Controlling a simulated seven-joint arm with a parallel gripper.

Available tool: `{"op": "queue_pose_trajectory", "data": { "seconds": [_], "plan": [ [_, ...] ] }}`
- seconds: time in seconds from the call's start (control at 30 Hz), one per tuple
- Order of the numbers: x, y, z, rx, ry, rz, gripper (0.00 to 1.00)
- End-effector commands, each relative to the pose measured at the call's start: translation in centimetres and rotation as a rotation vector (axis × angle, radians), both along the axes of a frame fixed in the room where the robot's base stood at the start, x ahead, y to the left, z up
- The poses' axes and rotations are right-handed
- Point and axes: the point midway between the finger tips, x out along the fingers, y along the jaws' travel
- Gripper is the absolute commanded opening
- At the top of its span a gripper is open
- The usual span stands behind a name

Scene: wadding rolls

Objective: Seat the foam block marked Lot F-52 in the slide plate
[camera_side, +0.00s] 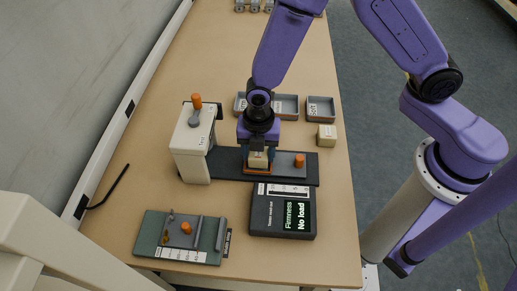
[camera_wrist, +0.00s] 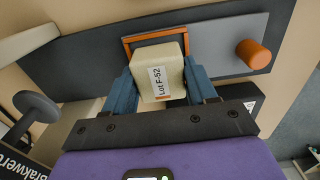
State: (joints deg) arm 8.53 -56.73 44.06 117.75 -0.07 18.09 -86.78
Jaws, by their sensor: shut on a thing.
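The cream foam block marked Lot F-52 (camera_wrist: 157,72) is between the blue fingers of my gripper (camera_wrist: 158,88) in the wrist view. My gripper (camera_side: 257,160) is shut on it. In the side view the block (camera_side: 258,159) is partly hidden by the gripper. The grey slide plate (camera_side: 288,160) lies on a dark base and carries an orange knob (camera_side: 300,160). An orange-edged frame (camera_wrist: 127,42) on the plate is right behind the block in the wrist view. I cannot tell whether the block is inside the frame or above it.
A display unit (camera_side: 283,212) reading "Firmness No load" stands in front. A beige press post (camera_side: 191,142) with an orange-topped lever is at left. Another foam block (camera_side: 326,136) and grey trays (camera_side: 320,108) are at right and behind. A green-grey fixture (camera_side: 180,238) sits front left.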

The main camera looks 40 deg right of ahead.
Motion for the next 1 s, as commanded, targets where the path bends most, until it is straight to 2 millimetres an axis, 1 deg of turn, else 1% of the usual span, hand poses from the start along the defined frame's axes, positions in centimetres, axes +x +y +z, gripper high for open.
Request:
{"op": "queue_pose_trajectory", "data": {
  "seconds": [0.37, 0.4, 0.47, 0.5, 0.7, 0.73, 0.77, 1.0],
  "plan": [
    [0.0, -0.03, -0.2, 0.0, 0.0, 0.0, 0.29],
    [0.0, -0.03, -0.2, 0.0, 0.0, 0.0, 0.6],
    [0.0, -0.03, -0.2, 0.0, 0.0, 0.0, 0.79],
    [0.0, -0.03, -0.2, 0.0, 0.0, 0.0, 0.86],
    [0.01, -0.04, -0.19, 0.0, 0.0, -0.001, 0.86],
    [0.01, -0.04, -0.19, 0.0, 0.0, -0.001, 0.96],
    [0.01, -0.04, -0.19, 0.0, 0.0, -0.001, 1.0],
    [0.01, -0.02, -0.12, 0.0, 0.0, -0.001, 1.0]
  ]
}}
